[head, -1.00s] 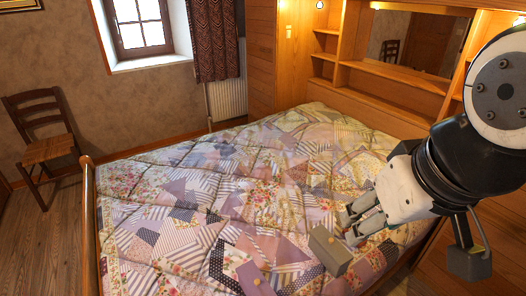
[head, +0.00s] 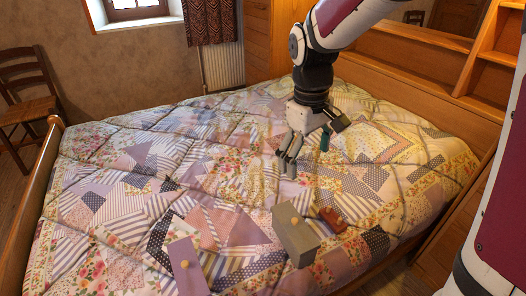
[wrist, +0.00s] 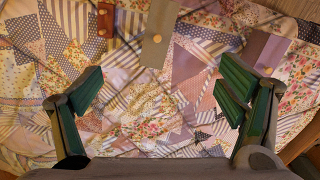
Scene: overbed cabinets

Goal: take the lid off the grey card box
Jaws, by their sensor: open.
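The grey card box (head: 300,246) stands on the quilt near the front of the bed. Its flat grey top carries a small round wooden knob (head: 294,221). The box also shows at the top middle of the wrist view (wrist: 158,22), knob facing me. My gripper (head: 306,154) is open and empty above the bed, behind the box and apart from it in the head view. In the wrist view its two green-padded fingers (wrist: 160,95) stand wide apart with only quilt between them. The seam between lid and box is too small to make out.
A purple box (head: 186,262) with a similar knob lies left of the grey one. A small red-brown object (head: 333,219) lies close to the grey box's right side. The patchwork quilt (head: 120,200) is otherwise clear. A wooden shelf unit (head: 480,85) borders the bed's right.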

